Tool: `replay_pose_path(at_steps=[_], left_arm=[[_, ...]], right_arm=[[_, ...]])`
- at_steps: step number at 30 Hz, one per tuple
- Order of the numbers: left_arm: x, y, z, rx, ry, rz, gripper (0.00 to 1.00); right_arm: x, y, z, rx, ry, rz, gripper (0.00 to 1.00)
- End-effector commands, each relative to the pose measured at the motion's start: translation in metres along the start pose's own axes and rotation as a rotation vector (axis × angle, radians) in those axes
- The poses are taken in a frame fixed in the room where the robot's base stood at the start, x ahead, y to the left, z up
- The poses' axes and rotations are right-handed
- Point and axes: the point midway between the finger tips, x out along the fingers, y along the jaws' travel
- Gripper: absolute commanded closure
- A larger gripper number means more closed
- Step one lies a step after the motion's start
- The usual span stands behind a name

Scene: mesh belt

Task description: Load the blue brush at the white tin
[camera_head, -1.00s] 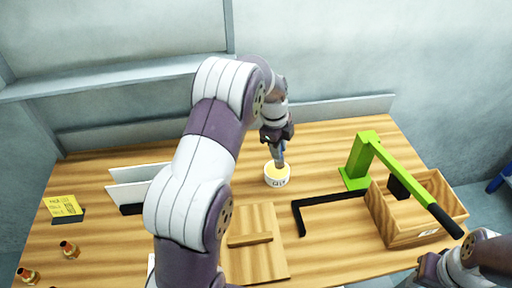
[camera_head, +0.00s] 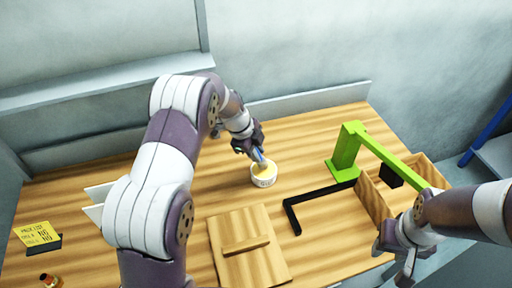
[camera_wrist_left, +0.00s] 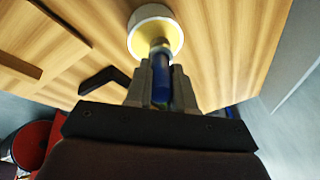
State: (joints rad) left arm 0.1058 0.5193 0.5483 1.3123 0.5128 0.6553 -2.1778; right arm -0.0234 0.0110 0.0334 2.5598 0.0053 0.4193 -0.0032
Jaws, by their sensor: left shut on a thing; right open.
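The white tin (camera_head: 264,180) with yellow contents stands on the wooden table, and it also shows at the top of the left wrist view (camera_wrist_left: 143,14). My left gripper (camera_head: 256,152) is shut on the blue brush (camera_wrist_left: 161,90), tilted, with its head end at the tin's opening. In the left wrist view the brush's metal collar (camera_wrist_left: 160,46) overlaps the yellow inside. How deep the bristles sit is hidden. My right gripper (camera_head: 392,262) is open and empty at the table's front right, near the wooden box.
A green press (camera_head: 346,150) with a long lever stands right of the tin, beside an open wooden box (camera_head: 372,201). A black angled bar (camera_head: 292,216) and a wooden board (camera_head: 236,262) lie in front. A yellow note (camera_head: 36,234) stands far left.

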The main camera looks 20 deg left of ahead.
Motion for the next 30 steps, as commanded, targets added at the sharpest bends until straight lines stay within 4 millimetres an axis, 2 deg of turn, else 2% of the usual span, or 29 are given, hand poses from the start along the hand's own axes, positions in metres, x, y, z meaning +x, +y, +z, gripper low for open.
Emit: replay_pose_path(at_steps=[30], left_arm=[[0.0038, 0.0009, 0.0009, 0.0, 0.0, 0.0, 1.0]], right_arm=[[0.0051, 0.0001, 0.0007, 0.0, 0.0, 0.0, 0.57]])
